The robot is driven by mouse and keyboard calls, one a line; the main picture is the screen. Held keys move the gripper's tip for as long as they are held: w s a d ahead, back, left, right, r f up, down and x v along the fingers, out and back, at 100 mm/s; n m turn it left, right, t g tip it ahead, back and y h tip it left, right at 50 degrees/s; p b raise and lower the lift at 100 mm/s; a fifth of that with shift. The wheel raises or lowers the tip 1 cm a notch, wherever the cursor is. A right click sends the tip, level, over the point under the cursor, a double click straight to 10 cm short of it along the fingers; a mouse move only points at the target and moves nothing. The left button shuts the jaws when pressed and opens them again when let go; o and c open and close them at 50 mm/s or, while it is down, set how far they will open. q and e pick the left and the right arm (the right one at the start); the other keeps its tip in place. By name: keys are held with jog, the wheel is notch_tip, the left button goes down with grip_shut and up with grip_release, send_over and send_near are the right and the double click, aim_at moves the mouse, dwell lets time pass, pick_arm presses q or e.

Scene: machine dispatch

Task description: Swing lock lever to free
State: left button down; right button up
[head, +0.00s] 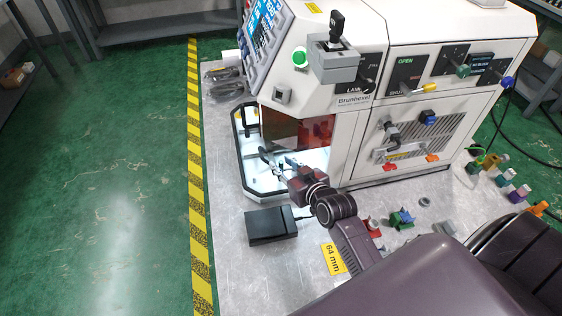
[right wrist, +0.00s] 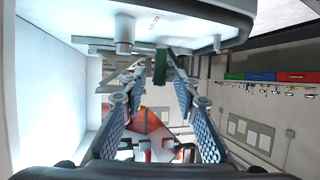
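The light-coloured machine (head: 352,120) stands on the metal table, with a lit chamber (head: 262,178) behind a tinted window at its front left. My right gripper (head: 272,160) is at this chamber opening. In the right wrist view the two padded fingers of my right gripper (right wrist: 157,82) are spread apart. A dark green piece (right wrist: 160,66) shows between the fingertips, below a white surface; I cannot tell whether it is touched or is the lock lever. My left gripper is not in view.
A black box (head: 270,225) lies on the table (head: 232,270) left of my right arm. Small coloured parts (head: 402,219) lie right of it, and several more blocks (head: 505,180) stand at the right. Yellow-black tape (head: 195,170) marks the green floor.

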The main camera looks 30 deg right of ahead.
jog(key=shift+w+f, duration=0.15)
jog(key=shift+w, duration=0.4)
jog(key=shift+c, duration=0.7)
grip_shut()
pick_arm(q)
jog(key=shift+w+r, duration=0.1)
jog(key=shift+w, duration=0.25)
pick_arm(e)
jog(key=shift+w+r+m+h+p, duration=0.1)
jog(key=shift+r+m+h+p, duration=0.15)
jog(key=shift+p, duration=0.35)
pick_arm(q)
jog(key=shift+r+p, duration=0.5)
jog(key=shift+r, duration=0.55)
pick_arm(e)
jog(key=shift+w+f+m+h, duration=0.1)
jog(key=shift+m+h, duration=0.35)
jog(key=shift+h, duration=0.1)
jog(key=shift+d, duration=0.1)
